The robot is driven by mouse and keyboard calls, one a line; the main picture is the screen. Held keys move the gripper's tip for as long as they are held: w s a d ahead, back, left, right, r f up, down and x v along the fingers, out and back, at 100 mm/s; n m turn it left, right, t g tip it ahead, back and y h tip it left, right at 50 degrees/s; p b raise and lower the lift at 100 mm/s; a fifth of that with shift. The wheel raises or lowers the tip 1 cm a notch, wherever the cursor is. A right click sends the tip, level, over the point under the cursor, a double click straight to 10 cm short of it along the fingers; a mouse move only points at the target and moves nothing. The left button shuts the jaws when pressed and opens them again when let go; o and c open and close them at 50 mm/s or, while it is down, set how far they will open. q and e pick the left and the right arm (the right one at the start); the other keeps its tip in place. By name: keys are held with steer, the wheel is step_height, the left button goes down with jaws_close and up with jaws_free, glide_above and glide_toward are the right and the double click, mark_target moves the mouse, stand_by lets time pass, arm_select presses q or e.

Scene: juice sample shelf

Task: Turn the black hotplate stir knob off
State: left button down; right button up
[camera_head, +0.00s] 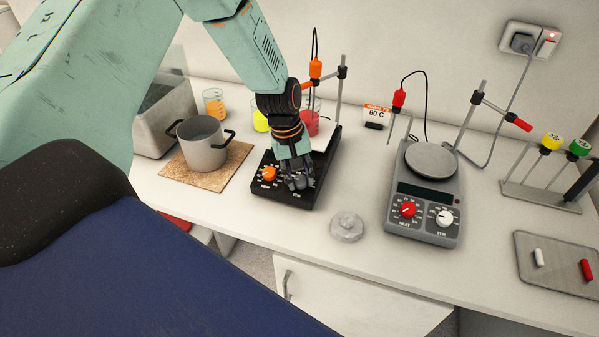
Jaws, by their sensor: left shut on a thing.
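The black hotplate (277,196) stands on the white counter near the middle of the view. Its orange knob (269,174) shows at the front left of its panel. My left gripper (299,184) reaches down from above onto the front right of the panel. The hotplate's pale top plate (323,140) shows partly behind my left gripper. My right gripper is not in view.
A grey hotplate (424,216) with red and white knobs stands to the right. A pot (203,148) on a cork mat (176,178) is to the left. A tray (552,274) is at the far right.

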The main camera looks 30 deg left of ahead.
arm_select(q)
steer(key=shift+w, duration=0.1)
stand_by(0.4)
steer(key=c, duration=1)
jaws_free()
steer(key=shift+r, duration=0.15)
steer(key=r, duration=0.4)
steer(key=s+a+r, duration=0.1)
steer(key=r, duration=0.6)
steer(key=shift+s+a+r, duration=0.15)
steer(key=shift+a+r, duration=0.15)
steer(key=shift+a, duration=0.1)
